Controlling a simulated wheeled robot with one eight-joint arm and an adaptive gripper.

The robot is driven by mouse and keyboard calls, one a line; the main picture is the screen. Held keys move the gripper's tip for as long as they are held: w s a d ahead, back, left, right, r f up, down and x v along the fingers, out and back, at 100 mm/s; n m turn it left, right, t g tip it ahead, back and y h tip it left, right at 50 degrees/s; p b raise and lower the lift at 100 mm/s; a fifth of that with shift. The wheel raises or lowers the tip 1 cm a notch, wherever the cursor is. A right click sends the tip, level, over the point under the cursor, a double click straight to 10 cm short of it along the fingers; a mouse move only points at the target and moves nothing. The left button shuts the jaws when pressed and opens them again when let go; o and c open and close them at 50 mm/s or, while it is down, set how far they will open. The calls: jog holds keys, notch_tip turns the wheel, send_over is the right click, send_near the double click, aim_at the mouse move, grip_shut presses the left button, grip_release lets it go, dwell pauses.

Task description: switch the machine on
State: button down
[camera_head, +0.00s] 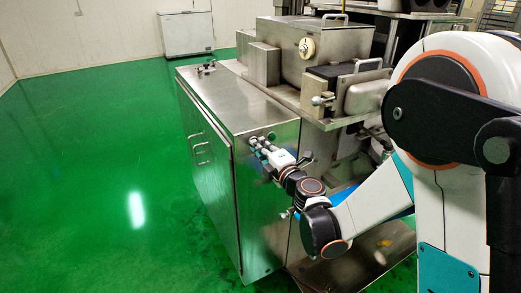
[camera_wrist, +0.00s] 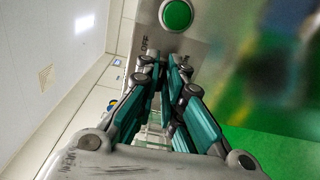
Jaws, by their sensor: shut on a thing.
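The steel encrusting machine (camera_head: 213,98) stands in the middle of the head view. A round green button (camera_wrist: 177,14) with a pale ring sits on its steel panel, at the top of the wrist view. It also shows small in the head view (camera_head: 271,136), just above my gripper. My gripper (camera_head: 256,143) is at the upper part of the cabinet's front panel. In the wrist view my gripper's fingertips (camera_wrist: 163,63) are close together, a little below the green button and apart from it. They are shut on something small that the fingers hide.
A hopper (camera_head: 315,52) and a side unit with handles stand on the machine at the right. Cabinet door handles (camera_head: 199,147) stick out on the left side. A white chest (camera_head: 186,33) stands by the far wall. The green floor (camera_head: 95,160) at left is clear.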

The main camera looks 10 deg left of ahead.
jog(key=m, duration=0.3)
jog(key=m+b, duration=0.1)
jog(key=m, duration=0.3)
jog(key=m+b, duration=0.1)
jog(key=m, duration=0.2)
jog(key=shift+f, duration=0.3)
jog(key=shift+s+m, duration=0.1)
jog(key=shift+m, duration=0.3)
jog(key=c, duration=1.7)
grip_release()
jog(key=v, duration=1.1)
jog(key=shift+s+d, duration=0.25)
jog(key=shift+s, duration=0.05)
